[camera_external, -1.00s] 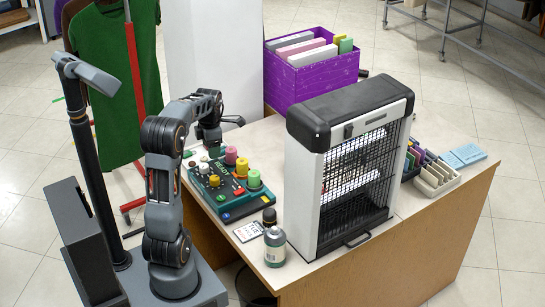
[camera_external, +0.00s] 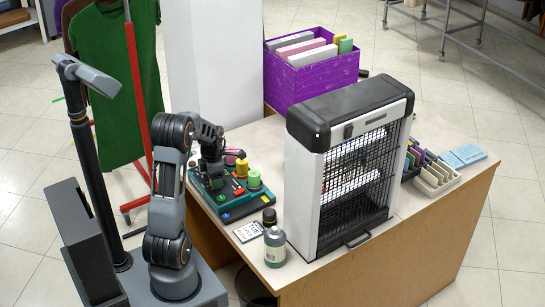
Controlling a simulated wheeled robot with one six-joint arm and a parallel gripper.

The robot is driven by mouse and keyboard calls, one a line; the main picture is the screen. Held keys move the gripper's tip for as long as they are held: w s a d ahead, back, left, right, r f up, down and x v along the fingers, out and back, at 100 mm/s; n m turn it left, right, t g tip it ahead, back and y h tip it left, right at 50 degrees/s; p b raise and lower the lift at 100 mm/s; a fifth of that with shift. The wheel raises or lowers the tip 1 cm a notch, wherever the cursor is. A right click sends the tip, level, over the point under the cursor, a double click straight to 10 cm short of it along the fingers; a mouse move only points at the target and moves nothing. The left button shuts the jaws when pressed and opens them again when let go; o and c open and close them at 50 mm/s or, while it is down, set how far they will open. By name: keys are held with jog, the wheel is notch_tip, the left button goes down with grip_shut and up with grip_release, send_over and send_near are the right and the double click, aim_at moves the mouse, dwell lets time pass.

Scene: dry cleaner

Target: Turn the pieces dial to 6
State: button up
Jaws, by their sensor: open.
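A dark green control panel (camera_external: 237,208) lies on the near left part of the counter. It carries a pink dial (camera_external: 231,161), a yellow dial (camera_external: 242,166), a green dial (camera_external: 253,180) and small coloured buttons. The labels and pointers are too small to read, so I cannot tell which is the pieces dial or its setting. My gripper (camera_external: 226,163) is over the panel's left and rear part, low beside the pink dial. It is open, and dark parts of it partly cover the pink dial. I cannot tell whether it touches that dial.
A large white and black caged machine (camera_external: 304,190) stands right of the panel. A bottle (camera_external: 275,247) and a card (camera_external: 248,232) are near the front edge. A purple box of folders (camera_external: 312,82) is behind. Trays (camera_external: 437,181) lie at the far right.

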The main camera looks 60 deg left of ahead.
jog(key=shift+c, duration=0.3)
jog(key=c, duration=0.9)
